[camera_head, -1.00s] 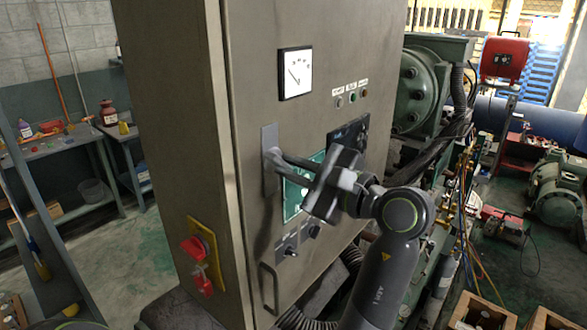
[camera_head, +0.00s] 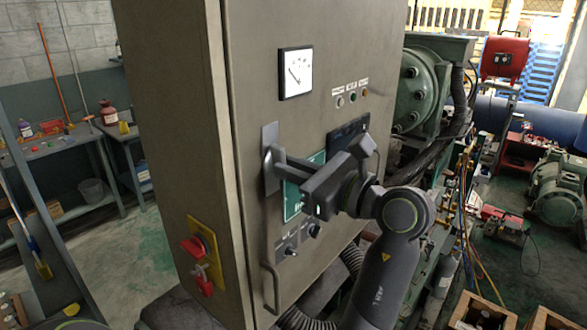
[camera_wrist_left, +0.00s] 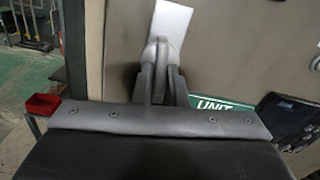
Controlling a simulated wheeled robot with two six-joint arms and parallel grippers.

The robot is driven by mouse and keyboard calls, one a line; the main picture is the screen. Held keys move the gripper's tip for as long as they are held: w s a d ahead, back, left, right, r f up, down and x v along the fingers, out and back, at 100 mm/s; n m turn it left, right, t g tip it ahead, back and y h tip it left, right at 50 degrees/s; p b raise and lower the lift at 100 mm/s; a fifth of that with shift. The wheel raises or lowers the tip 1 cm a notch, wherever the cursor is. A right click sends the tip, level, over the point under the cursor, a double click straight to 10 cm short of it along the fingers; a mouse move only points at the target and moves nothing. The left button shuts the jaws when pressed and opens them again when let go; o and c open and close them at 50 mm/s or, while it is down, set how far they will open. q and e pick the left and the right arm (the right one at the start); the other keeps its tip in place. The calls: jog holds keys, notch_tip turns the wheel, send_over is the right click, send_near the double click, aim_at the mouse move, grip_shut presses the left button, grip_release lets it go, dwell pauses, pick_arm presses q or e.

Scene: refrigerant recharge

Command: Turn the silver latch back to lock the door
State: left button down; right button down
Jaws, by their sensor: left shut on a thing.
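The cabinet door (camera_head: 315,130) is flush with the cabinet front. The silver latch has a flat upright plate (camera_head: 269,137) near the door's left edge; the plate also shows at the top of the left wrist view (camera_wrist_left: 170,22). My left gripper (camera_head: 273,160) is shut on the latch's turning part, just in front of the plate. The fingers (camera_wrist_left: 160,75) largely hide that part, so its exact angle is hard to see. My right gripper is in neither view.
A dial gauge (camera_head: 296,73) and small buttons (camera_head: 352,97) sit above on the door. A bar handle (camera_head: 269,288) and knobs are below. A red switch on a yellow plate (camera_head: 205,250) is on the cabinet side. Green machinery (camera_head: 415,85) stands to the right.

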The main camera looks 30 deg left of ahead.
pick_arm(q)
jog(key=c, duration=1.9)
grip_release()
jog(key=shift+f+m, duration=0.25)
jog(key=shift+m, duration=0.15)
jog(key=o, duration=0.4)
jog(key=shift+s+r, duration=0.15)
jog(key=shift+r, duration=0.05)
jog(key=shift+c, duration=0.2)
jog(key=shift+d, duration=0.1)
jog(key=d+b, duration=0.9)
jog(key=b, duration=0.2)
jog(key=shift+s, duration=0.3)
jog(key=shift+a, duration=0.1)
